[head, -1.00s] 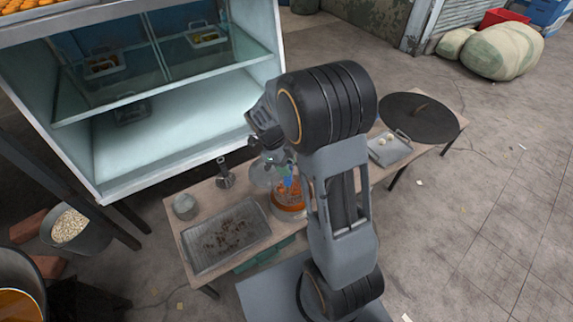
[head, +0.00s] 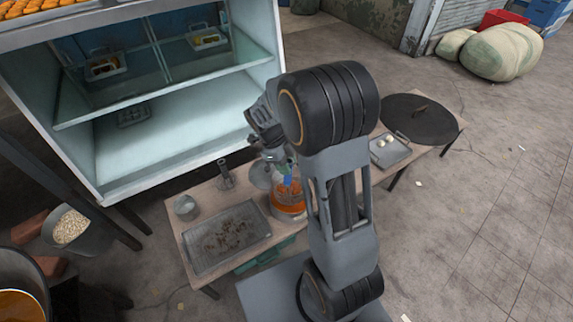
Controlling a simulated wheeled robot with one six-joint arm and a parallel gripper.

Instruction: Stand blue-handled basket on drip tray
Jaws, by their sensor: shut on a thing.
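My gripper (head: 286,168) is shut on the blue handle (head: 287,177) of a basket, above the table just right of the drip tray. The basket's lower part is at or in a round vessel with orange contents (head: 288,206); I cannot tell how deep it sits. The drip tray (head: 245,257) is a grey metal rectangle with dark brown crumbs or stains in its middle. It lies on the left part of the table, with no basket on it. My arm hides part of the table right of the vessel.
A small metal pot (head: 185,208) and a dark upright tool (head: 226,174) stand behind the drip tray. A small tray with white balls (head: 390,151) and a big dark round lid (head: 420,118) are at the right. A glass cabinet (head: 180,140) stands behind the table.

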